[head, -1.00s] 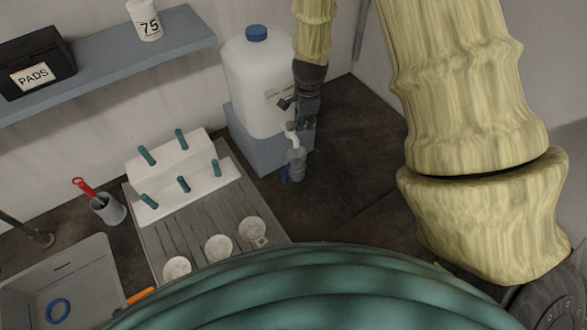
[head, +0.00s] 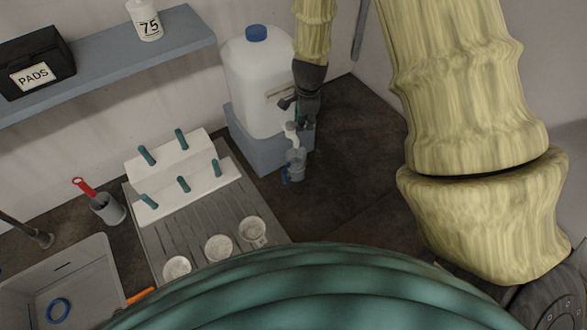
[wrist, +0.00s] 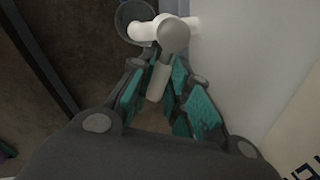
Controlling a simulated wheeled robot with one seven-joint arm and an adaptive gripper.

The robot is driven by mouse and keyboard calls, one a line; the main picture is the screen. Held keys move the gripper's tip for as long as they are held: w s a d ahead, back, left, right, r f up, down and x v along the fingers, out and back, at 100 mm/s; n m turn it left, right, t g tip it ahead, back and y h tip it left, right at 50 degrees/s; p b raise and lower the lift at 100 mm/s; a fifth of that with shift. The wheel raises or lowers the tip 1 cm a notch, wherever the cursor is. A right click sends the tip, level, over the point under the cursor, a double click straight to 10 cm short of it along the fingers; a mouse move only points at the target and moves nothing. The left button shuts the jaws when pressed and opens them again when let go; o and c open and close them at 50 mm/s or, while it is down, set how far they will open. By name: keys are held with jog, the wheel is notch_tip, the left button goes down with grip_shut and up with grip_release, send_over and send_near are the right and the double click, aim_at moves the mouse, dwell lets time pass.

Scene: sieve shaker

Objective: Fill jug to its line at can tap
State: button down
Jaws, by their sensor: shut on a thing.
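The white can (head: 262,85) with a blue cap stands on a grey-blue block at the back of the counter. Its white tap (head: 291,130) sticks out at the lower front and also shows in the wrist view (wrist: 174,36). A small clear jug (head: 296,164) with a blue handle stands upright below the tap. Its round rim (wrist: 132,14) shows in the wrist view, partly behind the tap. My gripper (wrist: 161,84) is shut on the tap's lever (wrist: 158,80), between teal pads. The jug's line and water level are too small to tell.
A white peg rack (head: 180,172) and a grooved drainboard (head: 190,228) with several white round pieces lie left of the can. A sink (head: 70,285) is at lower left. A shelf (head: 120,60) runs above. Dark counter (head: 345,150) is clear right of the jug.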

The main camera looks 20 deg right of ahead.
dwell(0.4)
jog(key=shift+w+d+n+y, duration=0.15)
jog(key=shift+w+n, duration=0.3)
jog(key=shift+n, duration=0.8)
jog(key=shift+w+a+n+y, duration=0.1)
jog(key=shift+w+n+y, duration=0.25)
jog(key=shift+n, duration=0.9)
jog(key=c, duration=1.3)
grip_release()
jog(key=shift+w, duration=0.15)
jog(key=shift+o, duration=0.2)
notch_tip(320, 180, up, 12)
jog(key=s, duration=0.2)
jog(key=shift+d+f, duration=0.15)
jog(key=shift+d, duration=0.05)
